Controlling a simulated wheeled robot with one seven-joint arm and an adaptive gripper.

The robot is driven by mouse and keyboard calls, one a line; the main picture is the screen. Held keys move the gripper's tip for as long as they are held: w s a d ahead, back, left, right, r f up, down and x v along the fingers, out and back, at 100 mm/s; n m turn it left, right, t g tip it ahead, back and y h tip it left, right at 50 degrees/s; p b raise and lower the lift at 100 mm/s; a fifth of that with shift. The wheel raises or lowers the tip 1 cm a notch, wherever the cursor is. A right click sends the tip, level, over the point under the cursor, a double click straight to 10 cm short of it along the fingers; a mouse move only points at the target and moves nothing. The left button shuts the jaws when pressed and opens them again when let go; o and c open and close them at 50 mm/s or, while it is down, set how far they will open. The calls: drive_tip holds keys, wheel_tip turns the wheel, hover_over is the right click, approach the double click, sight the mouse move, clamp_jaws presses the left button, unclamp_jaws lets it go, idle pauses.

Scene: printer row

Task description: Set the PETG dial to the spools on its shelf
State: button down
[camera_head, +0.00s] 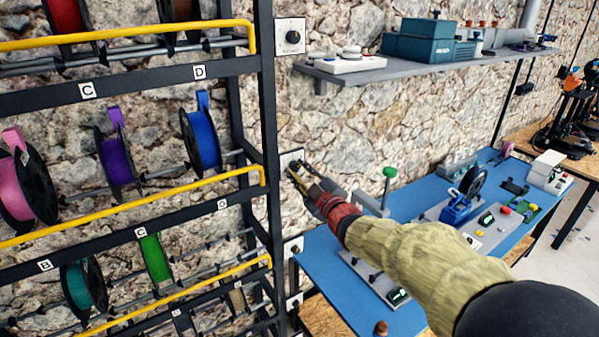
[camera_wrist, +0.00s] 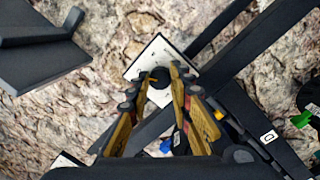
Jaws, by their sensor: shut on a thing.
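The dial's lettering and pointer are not readable. The middle shelf holds a pink spool (camera_head: 18,188), a purple spool (camera_head: 116,162) and a blue spool (camera_head: 204,140).
The lower shelf holds a teal spool (camera_head: 84,287) and a green spool (camera_head: 155,257). Yellow rails (camera_head: 130,208) front the shelves. A blue workbench (camera_head: 325,262) with devices stands to the right, with a wall shelf (camera_head: 400,68) above.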

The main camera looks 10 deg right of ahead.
drive_tip(key=shift+m, duration=0.4)
drive_tip(key=m+p, duration=0.2)
drive_tip(key=m, duration=0.2)
drive_tip(key=shift+r+m+g, duration=0.1)
drive_tip(key=shift+m+g, duration=0.2)
drive_tip(key=m+p, duration=0.3)
drive_tip(key=m, duration=0.1)
drive_tip(key=shift+g, duration=0.3)
drive_tip(key=shift+m+y+p, duration=0.3)
drive_tip(key=shift+m+p, duration=0.6)
drive_tip(key=shift+p, duration=0.05)
drive_tip(key=c, duration=1.6)
unclamp_jaws()
